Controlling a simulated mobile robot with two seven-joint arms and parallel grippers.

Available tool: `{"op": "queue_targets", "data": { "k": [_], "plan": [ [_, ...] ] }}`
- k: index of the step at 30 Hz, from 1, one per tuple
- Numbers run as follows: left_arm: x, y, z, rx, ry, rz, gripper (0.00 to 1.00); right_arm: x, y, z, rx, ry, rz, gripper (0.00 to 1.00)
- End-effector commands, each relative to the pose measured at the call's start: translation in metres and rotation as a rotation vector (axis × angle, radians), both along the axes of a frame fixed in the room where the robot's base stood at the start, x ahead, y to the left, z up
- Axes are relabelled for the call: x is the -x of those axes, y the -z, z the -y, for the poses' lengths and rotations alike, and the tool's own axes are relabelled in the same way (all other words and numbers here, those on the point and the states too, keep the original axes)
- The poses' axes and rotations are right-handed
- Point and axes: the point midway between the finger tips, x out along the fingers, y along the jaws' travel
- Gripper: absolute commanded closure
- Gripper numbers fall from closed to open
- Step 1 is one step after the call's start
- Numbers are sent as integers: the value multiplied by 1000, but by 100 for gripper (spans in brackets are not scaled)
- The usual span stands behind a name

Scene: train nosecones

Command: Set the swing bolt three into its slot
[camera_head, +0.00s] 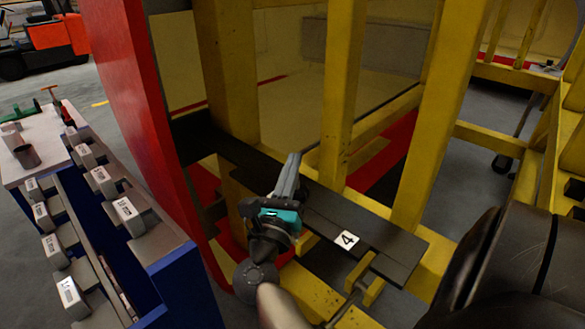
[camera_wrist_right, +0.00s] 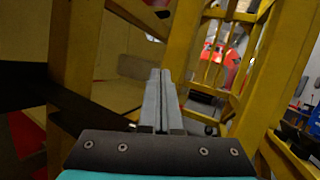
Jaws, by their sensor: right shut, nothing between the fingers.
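My right gripper (camera_head: 291,160) is shut and empty over the black plate (camera_head: 330,215) on the yellow frame. Its closed grey fingers also show in the wrist view (camera_wrist_right: 160,85), with nothing between them. A white label reading 4 (camera_head: 346,240) lies on the plate, to the right of my gripper. Below that label a yellow slotted bracket (camera_head: 373,290) holds a dark rod-like part. Another yellow bracket (camera_head: 306,243) shows partly beside my gripper. No label 3 shows, and I cannot tell which part is swing bolt three; my gripper and arm hide part of the plate. My left gripper is not in view.
Yellow posts (camera_head: 342,90) rise just behind the plate, and a red panel (camera_head: 130,90) stands left. A blue rack (camera_head: 180,280) with several labelled grey parts stands at lower left, near a grey table (camera_head: 40,150). A large black shape fills the lower right.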

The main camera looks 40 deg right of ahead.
Motion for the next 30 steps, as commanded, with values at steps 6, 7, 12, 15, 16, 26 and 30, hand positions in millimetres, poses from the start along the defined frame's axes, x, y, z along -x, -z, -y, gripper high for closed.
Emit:
{"op": "queue_targets", "data": {
  "k": [6,7,12,15,16,26,30],
  "plan": [
    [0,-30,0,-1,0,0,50,0,-33,-1,-1,-2,0,100],
    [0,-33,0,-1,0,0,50,0,-37,-1,-1,-2,0,100],
    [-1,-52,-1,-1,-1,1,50,0,-59,-2,-2,-2,-1,100],
    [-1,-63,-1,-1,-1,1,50,0,-72,-2,-3,-3,0,100],
    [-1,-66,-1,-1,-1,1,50,0,-76,-3,-3,-3,0,100],
    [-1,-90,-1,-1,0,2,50,0,-104,-4,-3,-5,-3,100],
    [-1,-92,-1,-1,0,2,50,0,-107,-4,-3,-5,-3,100]
  ]
}}
